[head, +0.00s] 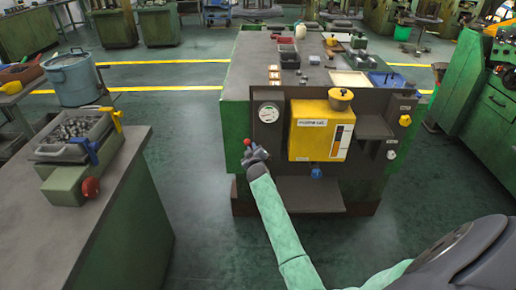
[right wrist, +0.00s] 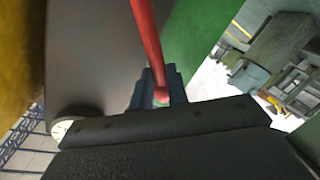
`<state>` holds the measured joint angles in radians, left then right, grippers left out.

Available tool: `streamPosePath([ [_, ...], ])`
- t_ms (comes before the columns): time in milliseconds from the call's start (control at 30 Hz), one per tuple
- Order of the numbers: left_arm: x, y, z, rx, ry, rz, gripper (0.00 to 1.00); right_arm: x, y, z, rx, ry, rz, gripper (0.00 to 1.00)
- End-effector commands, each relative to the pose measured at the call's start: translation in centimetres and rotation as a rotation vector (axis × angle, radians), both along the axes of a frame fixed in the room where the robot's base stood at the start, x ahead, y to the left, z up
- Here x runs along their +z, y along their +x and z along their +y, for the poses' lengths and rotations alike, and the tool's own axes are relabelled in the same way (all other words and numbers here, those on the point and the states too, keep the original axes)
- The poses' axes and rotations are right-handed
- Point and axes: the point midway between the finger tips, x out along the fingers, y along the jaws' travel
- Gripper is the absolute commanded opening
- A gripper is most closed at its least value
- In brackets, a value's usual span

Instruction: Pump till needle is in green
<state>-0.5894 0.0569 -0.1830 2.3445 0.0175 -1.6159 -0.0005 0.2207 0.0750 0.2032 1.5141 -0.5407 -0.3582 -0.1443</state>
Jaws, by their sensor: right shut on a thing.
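The pressure gauge (head: 268,112) is a round white dial on the dark front panel in the head view. Its needle and any green zone are too small to read. A red-knobbed pump handle (head: 247,142) stands below and left of the dial. My right gripper (head: 257,156) is at this handle and shut on it. In the right wrist view the red rod (right wrist: 148,40) runs down into the jaws of my right gripper (right wrist: 158,90). Part of a white dial (right wrist: 62,127) shows at the left there. My left gripper is not in view.
A yellow box (head: 310,132) with a knob on top is mounted right of the gauge. A green bench (head: 240,80) stands behind the panel. A side table (head: 110,195) at left holds a grey bin of parts (head: 75,133). A green machine (head: 475,100) stands at right.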

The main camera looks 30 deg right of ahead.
Motion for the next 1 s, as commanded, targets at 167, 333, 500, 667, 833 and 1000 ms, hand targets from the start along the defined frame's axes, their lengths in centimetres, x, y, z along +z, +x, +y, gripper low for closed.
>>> streamPosePath([
  [167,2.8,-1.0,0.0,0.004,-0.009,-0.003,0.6,-1.2,0.6,1.0,0.0,-0.11,0.069,0.0],
  [333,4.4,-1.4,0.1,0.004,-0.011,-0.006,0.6,-2.0,0.9,1.5,0.0,-0.188,0.117,0.0],
  [500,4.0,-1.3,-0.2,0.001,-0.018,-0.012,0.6,-2.5,1.1,1.8,0.001,-0.236,0.147,0.0],
  [667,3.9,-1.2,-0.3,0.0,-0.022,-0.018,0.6,-2.6,1.1,2.0,0.0,-0.259,0.16,0.0],
  [833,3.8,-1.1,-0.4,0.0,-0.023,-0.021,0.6,-2.7,1.2,2.0,0.0,-0.264,0.163,0.0],
  [1000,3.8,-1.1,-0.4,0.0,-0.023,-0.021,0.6,-2.7,1.2,2.0,0.0,-0.263,0.163,0.0],
])
